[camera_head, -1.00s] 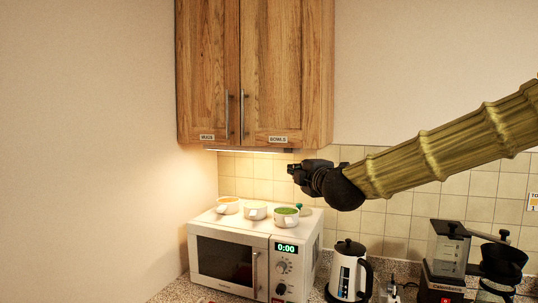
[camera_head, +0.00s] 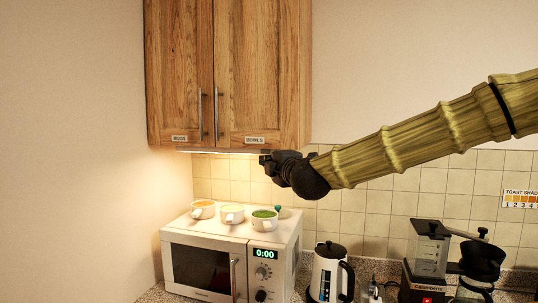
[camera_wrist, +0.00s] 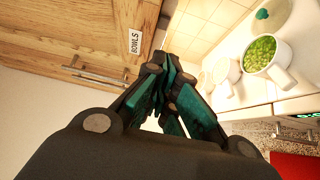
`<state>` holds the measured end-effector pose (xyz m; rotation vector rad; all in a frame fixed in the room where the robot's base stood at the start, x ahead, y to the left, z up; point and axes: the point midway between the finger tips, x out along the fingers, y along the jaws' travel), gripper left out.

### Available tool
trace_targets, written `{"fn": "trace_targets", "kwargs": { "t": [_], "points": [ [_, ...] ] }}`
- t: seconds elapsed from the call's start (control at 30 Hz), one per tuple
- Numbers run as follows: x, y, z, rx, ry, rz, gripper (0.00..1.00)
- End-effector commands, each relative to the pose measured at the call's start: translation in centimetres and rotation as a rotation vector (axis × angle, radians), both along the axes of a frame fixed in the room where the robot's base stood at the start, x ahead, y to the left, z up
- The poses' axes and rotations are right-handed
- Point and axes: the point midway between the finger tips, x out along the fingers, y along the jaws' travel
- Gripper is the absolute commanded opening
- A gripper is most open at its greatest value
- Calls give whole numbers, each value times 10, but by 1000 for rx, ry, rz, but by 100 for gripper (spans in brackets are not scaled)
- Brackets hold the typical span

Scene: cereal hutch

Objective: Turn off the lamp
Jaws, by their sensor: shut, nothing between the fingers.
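The lamp (camera_head: 215,152) is a thin lit strip under the wooden wall cabinet (camera_head: 262,70). It casts warm light on the tiles and wall below. My gripper (camera_head: 264,160) is just below the cabinet's underside, near the right end of the lit strip. In the head view I cannot tell whether it touches the lamp. In the wrist view my gripper (camera_wrist: 155,75) has its dark and teal fingers together with nothing held, beside the cabinet's lower edge and its BOWLS label (camera_wrist: 134,41). The lamp's switch cannot be made out.
The left wall is close to the cabinet.

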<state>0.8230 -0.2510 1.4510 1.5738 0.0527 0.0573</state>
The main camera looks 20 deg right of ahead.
Motion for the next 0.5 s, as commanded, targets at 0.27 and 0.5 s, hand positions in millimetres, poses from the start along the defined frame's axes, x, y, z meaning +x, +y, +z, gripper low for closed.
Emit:
{"fn": "trace_targets", "kwargs": {
  "t": [0.27,0.5],
  "points": [
    [26,2,0,2,2,0,0],
    [47,2,1,2,1,-1,0]
  ]
}}
